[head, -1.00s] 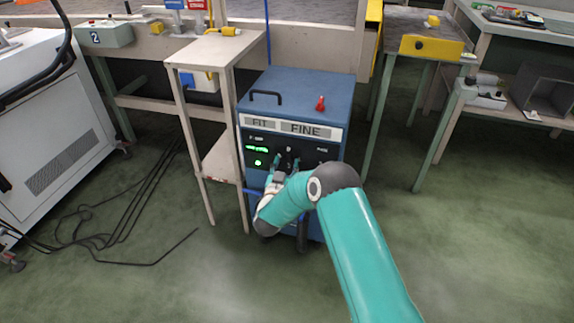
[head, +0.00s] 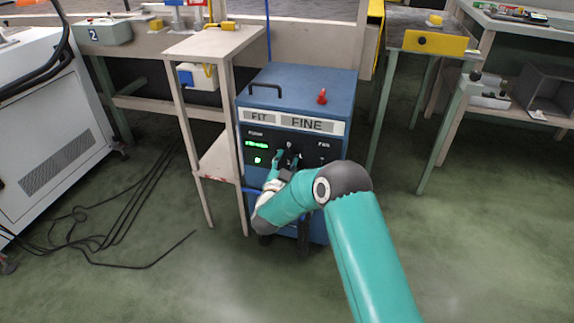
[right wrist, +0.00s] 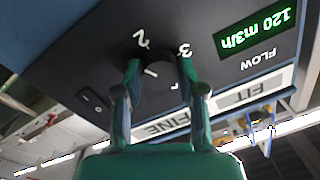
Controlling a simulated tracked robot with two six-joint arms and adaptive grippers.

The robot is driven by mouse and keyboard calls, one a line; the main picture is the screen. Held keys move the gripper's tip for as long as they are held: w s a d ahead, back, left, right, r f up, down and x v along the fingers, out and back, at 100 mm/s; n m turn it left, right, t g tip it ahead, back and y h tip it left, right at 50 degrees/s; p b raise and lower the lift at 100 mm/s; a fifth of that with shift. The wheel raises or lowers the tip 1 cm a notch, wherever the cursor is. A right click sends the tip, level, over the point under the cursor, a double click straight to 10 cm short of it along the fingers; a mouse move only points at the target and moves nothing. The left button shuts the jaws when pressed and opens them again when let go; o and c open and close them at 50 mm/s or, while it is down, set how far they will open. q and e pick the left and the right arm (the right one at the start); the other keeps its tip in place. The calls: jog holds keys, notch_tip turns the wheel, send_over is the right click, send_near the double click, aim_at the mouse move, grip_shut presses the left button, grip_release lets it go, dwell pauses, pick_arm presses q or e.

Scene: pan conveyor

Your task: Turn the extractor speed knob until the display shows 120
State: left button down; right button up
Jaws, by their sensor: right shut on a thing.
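The blue extractor (head: 300,88) stands on the floor in the middle of the head view, with a black control panel on its front. The dark speed knob (right wrist: 161,78) is between the fingertips of my right gripper (right wrist: 160,70) in the right wrist view. The gripper (head: 286,158) is shut on it at the panel in the head view, and my arm hides part of the front. The green display (right wrist: 258,28), upside down in the wrist view, reads 120 m3/h. In the head view the display (head: 256,143) is too small to read. My left gripper is not in view.
A red knob (head: 322,96) and a black handle (head: 265,88) are on the extractor's top. A narrow wooden table (head: 200,46) stands close on its left. Black cables (head: 120,215) lie on the floor at left.

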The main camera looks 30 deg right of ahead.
jog(key=o, duration=1.1)
jog(key=shift+o, duration=0.2)
jog(key=v, duration=1.2)
jog(key=shift+a, duration=0.1)
